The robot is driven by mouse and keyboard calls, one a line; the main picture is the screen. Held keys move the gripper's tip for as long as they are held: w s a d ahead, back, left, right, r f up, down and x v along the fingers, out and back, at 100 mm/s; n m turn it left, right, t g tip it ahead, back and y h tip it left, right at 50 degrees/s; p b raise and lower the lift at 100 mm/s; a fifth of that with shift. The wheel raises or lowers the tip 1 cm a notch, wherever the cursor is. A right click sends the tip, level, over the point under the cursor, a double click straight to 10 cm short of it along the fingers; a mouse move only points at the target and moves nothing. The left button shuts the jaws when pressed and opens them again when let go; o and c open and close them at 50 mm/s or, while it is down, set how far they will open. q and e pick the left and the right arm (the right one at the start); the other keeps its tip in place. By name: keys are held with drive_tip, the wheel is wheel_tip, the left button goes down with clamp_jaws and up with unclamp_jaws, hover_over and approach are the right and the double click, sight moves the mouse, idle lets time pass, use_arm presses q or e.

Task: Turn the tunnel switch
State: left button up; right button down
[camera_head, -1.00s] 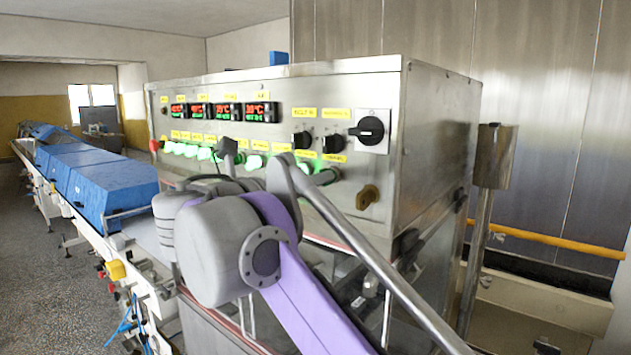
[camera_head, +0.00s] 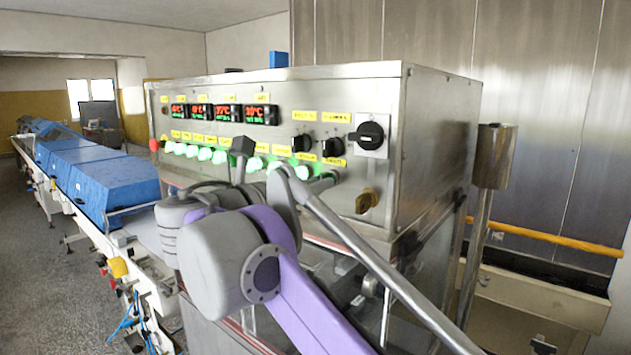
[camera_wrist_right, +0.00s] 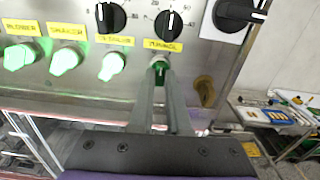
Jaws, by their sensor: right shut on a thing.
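The tunnel switch (camera_wrist_right: 161,68) appears to be the rightmost of the green-lit switches on the steel control panel, under a yellow label too blurred to read surely. In the right wrist view, my right gripper (camera_wrist_right: 161,76) has its two long grey fingers shut on this switch, hiding most of it; some green shows between the tips. I cannot tell how far the switch is turned. My left gripper is not in view.
Neighbouring green switches (camera_wrist_right: 112,66) stand to the left. Black knobs (camera_wrist_right: 168,24) sit just above, and a large black rotary switch (camera_head: 369,134) is at upper right. A brass-coloured knob (camera_head: 366,200) is at lower right. A conveyor with blue covers (camera_head: 110,187) runs off left.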

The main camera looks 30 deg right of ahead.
drive_tip(key=m, duration=0.6)
drive_tip(key=shift+m, duration=0.4)
idle(0.3)
drive_tip(key=c, duration=0.9)
unclamp_jaws()
drive_tip(key=b+v, duration=0.1)
drive_tip(key=v, duration=0.9)
drive_tip(key=shift+s+a, duration=0.15)
drive_tip(key=shift+a, duration=0.2)
